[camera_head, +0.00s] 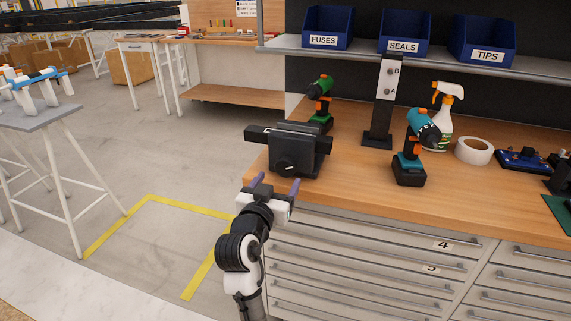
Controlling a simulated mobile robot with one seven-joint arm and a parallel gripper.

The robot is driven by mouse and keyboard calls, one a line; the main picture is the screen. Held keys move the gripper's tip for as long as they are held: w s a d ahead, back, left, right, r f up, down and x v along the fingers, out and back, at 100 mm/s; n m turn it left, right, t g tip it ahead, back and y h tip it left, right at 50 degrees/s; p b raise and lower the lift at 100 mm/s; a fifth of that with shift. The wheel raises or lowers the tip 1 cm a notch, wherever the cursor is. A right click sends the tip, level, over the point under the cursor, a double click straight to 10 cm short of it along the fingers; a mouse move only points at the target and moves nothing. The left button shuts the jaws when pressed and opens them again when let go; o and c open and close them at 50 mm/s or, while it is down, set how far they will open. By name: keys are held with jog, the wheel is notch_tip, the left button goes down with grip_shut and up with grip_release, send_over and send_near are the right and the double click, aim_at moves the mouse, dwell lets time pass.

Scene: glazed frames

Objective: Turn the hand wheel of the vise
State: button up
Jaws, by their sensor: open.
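The vise (312,142) is a dark grey block on the left end of the wooden workbench, with a wide jaw bar across its back. Its hand wheel appears as a dark round part (286,168) low on the front face, with a small light mark; its details are too small to tell. My gripper (277,184) is just in front of and below the wheel. Its two purple-tipped fingers are spread apart and point toward the vise. Nothing shows between them. I cannot tell whether the fingertips touch the wheel.
A green drill (319,105) stands behind the vise. A black post marked A and B (383,110), a teal drill (409,165), a spray bottle (445,120) and a tape roll (474,150) stand to the right. Drawers (380,262) lie below the bench front (355,192).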

aim_at(284, 171)
jog(key=p+x, duration=0.1)
jog(key=x, duration=0.5)
jog(key=shift+w+d, duration=0.1)
jog(key=shift+w, duration=0.3)
jog(key=c, duration=0.9)
jog(key=shift+c, duration=0.2)
jog(key=shift+f, duration=0.1)
